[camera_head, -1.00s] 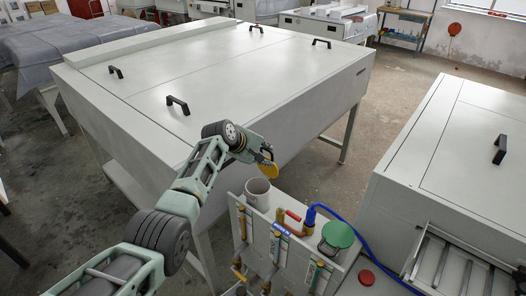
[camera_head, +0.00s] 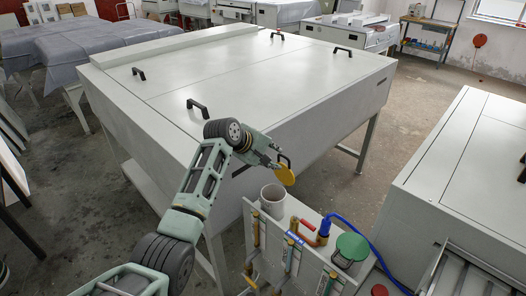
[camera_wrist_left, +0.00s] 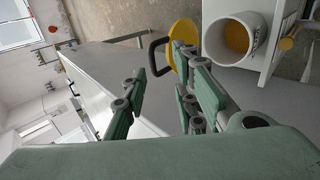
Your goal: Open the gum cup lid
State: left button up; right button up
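The gum cup (camera_head: 272,198) is a white cup with yellow contents, standing at the left end of the white panel. It also shows in the left wrist view (camera_wrist_left: 235,40). Its round yellow lid (camera_head: 284,177) is tilted up at the cup's rim, off the mouth. The lid shows nearly upright in the left wrist view (camera_wrist_left: 182,38), with its black handle (camera_wrist_left: 158,55) on the outer side. My left gripper (camera_head: 268,159) is beside the handle. In the wrist view its fingers (camera_wrist_left: 163,85) are spread apart with nothing between them. My right gripper is out of view.
A cup with a green lid (camera_head: 352,246) stands on the panel at right, near a blue-handled tool (camera_head: 323,230) and hose. A large white machine (camera_head: 240,75) with black handles stands behind my left arm. Another machine (camera_head: 465,180) is at right.

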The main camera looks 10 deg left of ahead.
pick_arm(q)
jog(key=v, duration=0.5)
jog(key=shift+s+a+r, duration=0.1)
jog(key=shift+s+r, duration=0.1)
